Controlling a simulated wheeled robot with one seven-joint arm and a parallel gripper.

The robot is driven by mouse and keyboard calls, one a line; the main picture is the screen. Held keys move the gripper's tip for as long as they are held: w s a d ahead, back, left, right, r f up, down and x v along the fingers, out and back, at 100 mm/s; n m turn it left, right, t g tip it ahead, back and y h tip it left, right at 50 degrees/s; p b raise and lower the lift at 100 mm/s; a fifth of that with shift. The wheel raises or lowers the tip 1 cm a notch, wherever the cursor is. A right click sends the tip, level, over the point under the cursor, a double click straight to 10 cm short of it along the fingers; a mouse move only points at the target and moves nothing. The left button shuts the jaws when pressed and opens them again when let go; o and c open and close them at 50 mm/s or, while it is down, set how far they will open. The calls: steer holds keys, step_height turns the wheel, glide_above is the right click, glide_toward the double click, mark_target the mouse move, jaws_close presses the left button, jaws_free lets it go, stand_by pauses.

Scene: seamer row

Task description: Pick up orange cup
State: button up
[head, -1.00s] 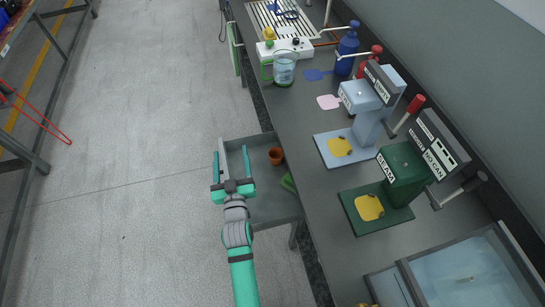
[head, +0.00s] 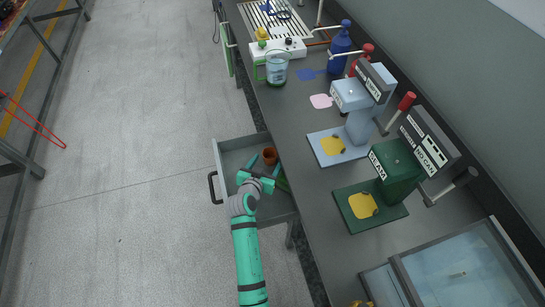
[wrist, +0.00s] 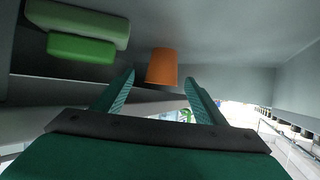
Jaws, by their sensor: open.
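The orange cup (head: 269,156) is in the open grey drawer (head: 228,150) below the counter's left edge, near the drawer's back. My gripper (head: 266,164) is over the drawer, with its green fingers apart and pointing toward the cup. In the wrist view the orange cup (wrist: 162,67) shows just beyond and between the open fingertips (wrist: 160,78). Nothing is between the fingers.
The counter (head: 305,165) overhangs the drawer's right side.

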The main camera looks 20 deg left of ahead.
mark_target(270, 156)
steer(key=x, duration=0.6)
steer(key=shift+s+a+f, duration=0.15)
steer(key=shift+f, duration=0.05)
steer(key=c, duration=1.1)
steer(key=shift+r, duration=0.1)
